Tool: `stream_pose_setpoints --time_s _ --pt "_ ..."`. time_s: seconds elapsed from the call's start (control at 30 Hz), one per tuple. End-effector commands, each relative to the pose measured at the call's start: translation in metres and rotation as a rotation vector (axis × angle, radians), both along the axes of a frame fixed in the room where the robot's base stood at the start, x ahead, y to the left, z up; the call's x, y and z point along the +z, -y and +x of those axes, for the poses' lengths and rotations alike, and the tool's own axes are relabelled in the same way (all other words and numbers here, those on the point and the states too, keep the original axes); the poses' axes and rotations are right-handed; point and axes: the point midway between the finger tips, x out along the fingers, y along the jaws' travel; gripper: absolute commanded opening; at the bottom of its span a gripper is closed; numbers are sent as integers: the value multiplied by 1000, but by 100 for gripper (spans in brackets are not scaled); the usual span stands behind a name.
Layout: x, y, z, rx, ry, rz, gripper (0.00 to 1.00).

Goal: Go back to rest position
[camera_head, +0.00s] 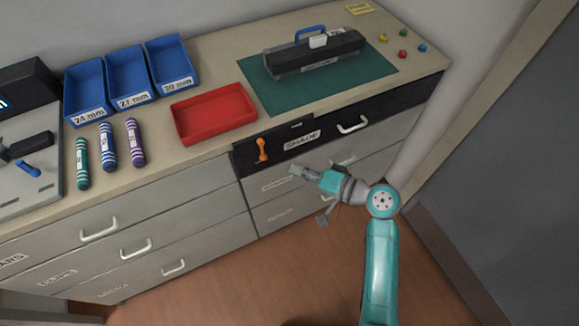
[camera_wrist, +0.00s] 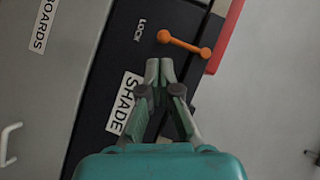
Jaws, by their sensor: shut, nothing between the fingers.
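My gripper (camera_head: 293,170) is shut and empty. In the head view it hangs in front of the drawer fronts, below the black SHADE drawer (camera_head: 333,136). In the wrist view my gripper (camera_wrist: 160,64) shows its fingertips together, with the orange lock handle (camera_wrist: 183,43) just ahead of them. The handle also shows in the head view (camera_head: 262,150), at the left end of the black drawer, apart from the fingers. The black drawer looks shut. Its LOCK marking is readable in the wrist view.
The counter holds a red tray (camera_head: 214,115), a green mat (camera_head: 262,92) with a black cartridge (camera_head: 335,54), blue bins (camera_head: 128,76) and several striped tubes (camera_head: 108,146). White drawer handles (camera_head: 99,229) stick out of the cabinet. The wooden floor (camera_head: 240,285) in front is clear.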

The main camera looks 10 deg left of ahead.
Motion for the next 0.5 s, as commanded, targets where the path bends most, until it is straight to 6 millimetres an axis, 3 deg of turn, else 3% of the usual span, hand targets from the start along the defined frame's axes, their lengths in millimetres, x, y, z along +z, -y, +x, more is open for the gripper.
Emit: stream_pose_setpoints --time_s 0.23,0.5 --pt "8 38 -15 -3 1 0 0" --pt "12 56 -23 0 0 0 0"
